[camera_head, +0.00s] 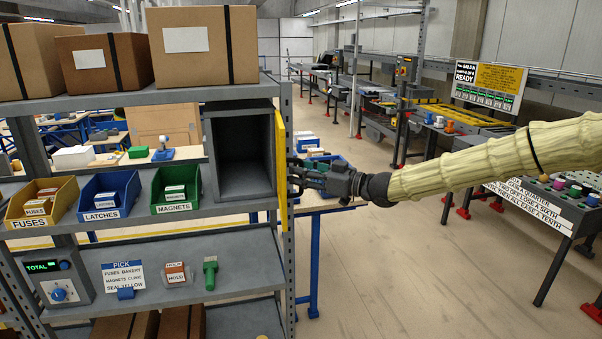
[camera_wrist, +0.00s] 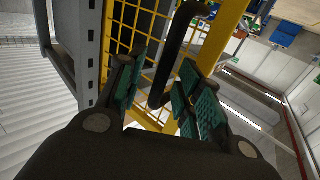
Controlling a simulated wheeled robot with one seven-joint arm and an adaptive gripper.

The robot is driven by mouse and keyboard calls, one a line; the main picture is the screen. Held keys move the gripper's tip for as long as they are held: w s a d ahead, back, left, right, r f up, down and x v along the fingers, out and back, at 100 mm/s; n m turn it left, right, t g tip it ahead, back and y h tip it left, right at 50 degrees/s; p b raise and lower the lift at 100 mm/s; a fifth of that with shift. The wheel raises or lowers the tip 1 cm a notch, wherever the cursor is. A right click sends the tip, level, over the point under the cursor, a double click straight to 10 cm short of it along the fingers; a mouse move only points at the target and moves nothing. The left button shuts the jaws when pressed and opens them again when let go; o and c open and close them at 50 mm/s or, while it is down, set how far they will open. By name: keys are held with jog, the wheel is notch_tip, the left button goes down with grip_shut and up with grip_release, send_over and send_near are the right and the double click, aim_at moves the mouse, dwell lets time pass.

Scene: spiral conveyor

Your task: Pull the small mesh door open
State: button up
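The small mesh door (camera_head: 281,170) is yellow and stands swung out from the right side of an open grey compartment (camera_head: 208,165), seen nearly edge-on. In the wrist view its yellow mesh and frame (camera_wrist: 125,30) fill the upper middle, with a dark bar handle (camera_wrist: 175,50). My gripper (camera_head: 293,178) is at the right face of the door. In the wrist view my gripper (camera_wrist: 163,72) has its teal-padded fingers apart, one on each side of the handle. I see gaps between pads and bar; contact is not clear.
The shelf holds yellow, blue and green bins (camera_head: 175,190) left of the compartment and cardboard boxes (camera_head: 203,45) on top. A grey shelf post (camera_head: 288,120) stands beside the door. A blue-legged table (camera_head: 314,250) is behind my gripper.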

jog(key=v, duration=1.1)
jog(key=shift+d, duration=0.2)
jog(key=shift+s, duration=0.1)
